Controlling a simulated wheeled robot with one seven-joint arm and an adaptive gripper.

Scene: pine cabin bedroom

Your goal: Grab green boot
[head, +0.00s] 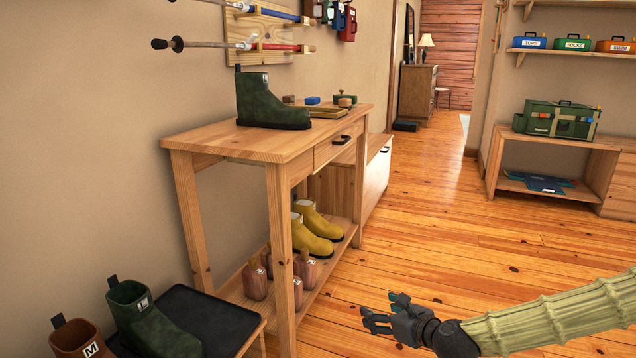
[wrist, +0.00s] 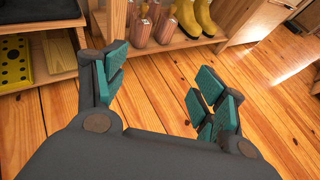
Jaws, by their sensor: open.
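One dark green boot (head: 268,105) stands upright on top of the wooden table (head: 240,146) against the left wall. A second green boot (head: 150,318), with an "L" label, stands lower left, beside or on a black tray. My gripper (head: 382,315) is open and empty over the wood floor, to the right of the table and well below its top. In the wrist view my gripper (wrist: 160,88) shows its teal finger pads spread wide, with only floor between them. Neither green boot shows in the wrist view.
Yellow boots (head: 314,232) and wooden boot forms (head: 256,280) stand on the table's lower shelf. A brown boot (head: 78,340) marked "M" is at the lower left, near the black tray (head: 212,322). Wall poles (head: 230,45) hang above the tabletop. The floor at right is clear.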

